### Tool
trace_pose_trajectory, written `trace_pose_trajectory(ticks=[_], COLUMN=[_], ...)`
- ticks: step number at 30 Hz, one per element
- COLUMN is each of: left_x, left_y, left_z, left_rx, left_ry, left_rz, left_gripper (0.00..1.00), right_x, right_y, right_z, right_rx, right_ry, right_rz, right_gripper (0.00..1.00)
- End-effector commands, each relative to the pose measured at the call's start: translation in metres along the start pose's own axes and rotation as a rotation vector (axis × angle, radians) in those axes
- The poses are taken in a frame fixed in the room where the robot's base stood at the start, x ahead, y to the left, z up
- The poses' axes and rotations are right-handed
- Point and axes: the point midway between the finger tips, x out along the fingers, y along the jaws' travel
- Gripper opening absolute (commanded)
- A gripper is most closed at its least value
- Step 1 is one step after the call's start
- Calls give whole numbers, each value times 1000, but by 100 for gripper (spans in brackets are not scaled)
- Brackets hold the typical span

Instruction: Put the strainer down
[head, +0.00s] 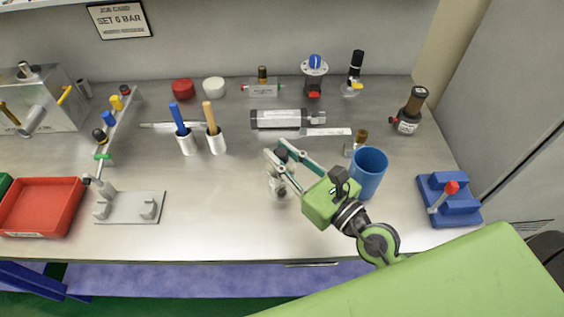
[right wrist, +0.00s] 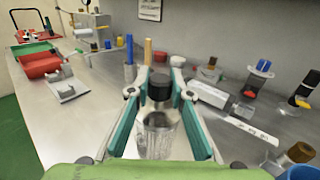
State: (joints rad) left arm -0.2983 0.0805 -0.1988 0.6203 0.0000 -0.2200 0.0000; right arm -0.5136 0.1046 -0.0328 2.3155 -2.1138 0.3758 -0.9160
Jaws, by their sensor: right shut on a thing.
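My right gripper (head: 277,162) reaches over the front middle of the bench, its fingers pointing forward and left. It is shut on the strainer, which has a dark cap and a clear bowl (right wrist: 158,135). In the right wrist view the strainer stands about upright between the green-sided fingers (right wrist: 160,100). In the head view only a small part of the strainer (head: 277,187) shows, by the fingertips. I cannot tell whether its bottom touches the bench (head: 220,235). My left gripper is not in view.
A blue cup (head: 368,172) stands just right of my right gripper. A grey cylinder (head: 276,119) and a white labelled strip (head: 327,132) lie behind. Two upright holders (head: 187,143) stand back left. A grey fixture (head: 130,208) and red tray (head: 40,207) are left. Bench between fixture and gripper is clear.

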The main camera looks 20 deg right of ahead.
Motion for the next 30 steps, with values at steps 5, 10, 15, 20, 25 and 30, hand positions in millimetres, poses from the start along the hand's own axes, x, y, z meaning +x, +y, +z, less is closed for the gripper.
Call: trace_pose_trajectory(ticks=[5, 10, 15, 20, 25, 30], left_x=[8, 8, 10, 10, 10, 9], left_y=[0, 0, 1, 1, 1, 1], left_z=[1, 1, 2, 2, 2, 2], left_rx=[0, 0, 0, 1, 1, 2], left_ry=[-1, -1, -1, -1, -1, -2], left_rz=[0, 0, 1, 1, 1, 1], left_gripper=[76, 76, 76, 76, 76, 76], right_x=[-1, -1, -1, -1, -1, -1], right_y=[0, 0, 0, 0, 0, 0], right_z=[-24, -24, -27, -28, -28, -27], right_rx=[-2, 0, 0, -1, -1, -1], right_ry=[4, 2, 2, 3, 3, 3], right_rz=[2, 0, 0, 0, 0, 0], right_gripper=[0, 0, 0, 36, 36, 36])
